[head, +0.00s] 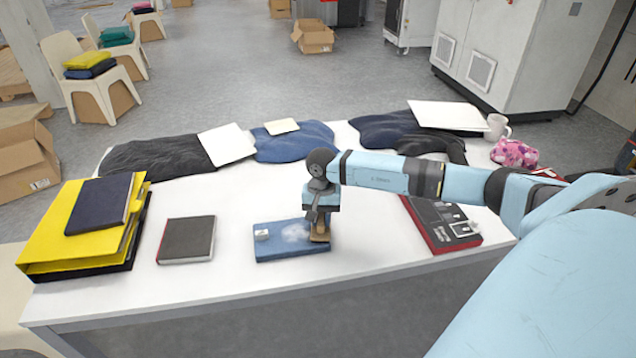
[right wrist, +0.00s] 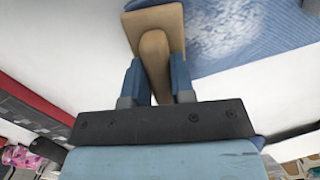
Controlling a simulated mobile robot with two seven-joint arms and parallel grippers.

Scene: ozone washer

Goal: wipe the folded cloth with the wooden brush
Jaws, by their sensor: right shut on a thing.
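The folded blue cloth (head: 281,246) lies flat near the front middle of the white table, with a pale whitish patch on it and a small light tag at its left end. In the right wrist view the cloth (right wrist: 225,65) shows at the upper right. My right gripper (right wrist: 156,88) is shut on the handle of the wooden brush (right wrist: 155,45), fingers on both sides. In the head view the gripper (head: 319,215) is above the cloth's right end, with the brush (head: 320,238) at that edge. The bristles are hidden. My left gripper is out of view.
A small dark book (head: 187,240) lies left of the cloth. Yellow and dark folders (head: 60,245) are stacked at the left. A red-edged dark box (head: 445,228) lies right. Dark garments (head: 155,156), a white mug (head: 496,127) and a pink pouch (head: 514,153) are along the back.

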